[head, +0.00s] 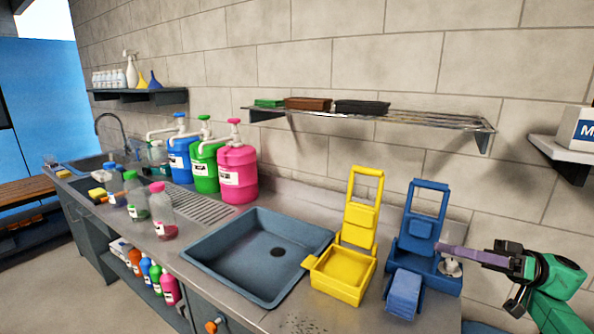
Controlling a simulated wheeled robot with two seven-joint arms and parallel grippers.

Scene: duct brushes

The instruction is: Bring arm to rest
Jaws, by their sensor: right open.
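My right gripper (511,270) is at the right edge of the head view, its dark jaws open and its green arm coming in from the lower right. A flat purple handle (472,256) runs from the blue holder (421,232) towards these jaws. Its right end meets the jaws in the picture; I cannot tell if they touch. A small pale round part (451,267) shows under the handle's left end. A light blue block (405,293) sits at the front of the blue holder. My left gripper is not in view.
A yellow holder (342,275) stands left of the blue one, beside a grey sink basin (225,262). Pink (238,172), green and blue pump jugs stand by the wall. A metal wall shelf (420,121) and a right-hand shelf (565,160) overhang the counter.

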